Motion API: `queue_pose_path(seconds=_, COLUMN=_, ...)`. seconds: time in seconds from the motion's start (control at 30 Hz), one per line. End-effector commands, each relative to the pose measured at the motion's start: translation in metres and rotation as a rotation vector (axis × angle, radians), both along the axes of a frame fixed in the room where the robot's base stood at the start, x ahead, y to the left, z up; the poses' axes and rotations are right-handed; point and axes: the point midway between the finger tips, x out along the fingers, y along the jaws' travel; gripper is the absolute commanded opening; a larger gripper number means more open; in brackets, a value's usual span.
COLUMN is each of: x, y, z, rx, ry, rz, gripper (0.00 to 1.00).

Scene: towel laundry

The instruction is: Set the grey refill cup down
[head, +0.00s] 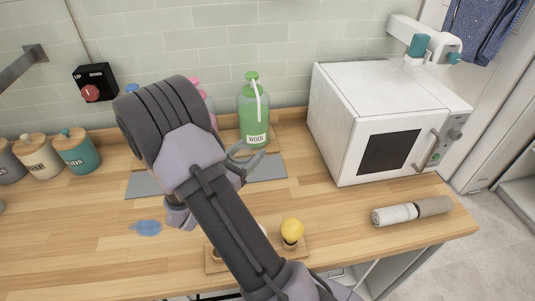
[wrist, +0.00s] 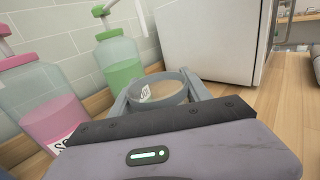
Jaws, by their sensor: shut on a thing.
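The grey refill cup (wrist: 170,97) is between the fingers of my gripper (wrist: 158,88) in the wrist view. It has a small white label, and I look into its open top. My gripper is shut on it. In the head view my gripper (head: 245,160) is over the grey mat (head: 270,171), in front of the green bottle (head: 254,112). My arm hides most of the cup there. I cannot tell whether the cup touches the surface below.
A pink bottle (wrist: 43,100) stands left of the green one. A white machine (head: 345,115) stands to the right. A rolled towel (head: 395,214), a yellow-topped item (head: 292,230) and a blue spill (head: 147,228) are on the counter. Canisters (head: 75,150) stand at the left.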

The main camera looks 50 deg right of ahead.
Motion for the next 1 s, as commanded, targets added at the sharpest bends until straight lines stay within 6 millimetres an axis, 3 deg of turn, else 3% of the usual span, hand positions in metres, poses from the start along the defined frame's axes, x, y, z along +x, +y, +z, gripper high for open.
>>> queue_pose_path(seconds=0.2, x=0.010, y=-0.058, z=-0.002, rx=-0.001, ry=-0.001, rz=-0.003, gripper=0.11)
queue_pose_path(seconds=0.4, x=0.017, y=-0.098, z=-0.001, rx=-0.001, ry=0.000, rz=-0.001, gripper=0.11)
queue_pose_path(seconds=0.67, x=0.018, y=-0.096, z=-0.032, rx=0.000, ry=0.003, rz=0.002, gripper=0.11)
queue_pose_path(seconds=0.87, x=0.018, y=-0.098, z=-0.075, rx=0.000, ry=0.001, rz=0.000, gripper=0.11)
queue_pose_path(seconds=1.0, x=0.018, y=-0.099, z=-0.071, rx=0.000, ry=0.002, rz=0.001, gripper=0.11)
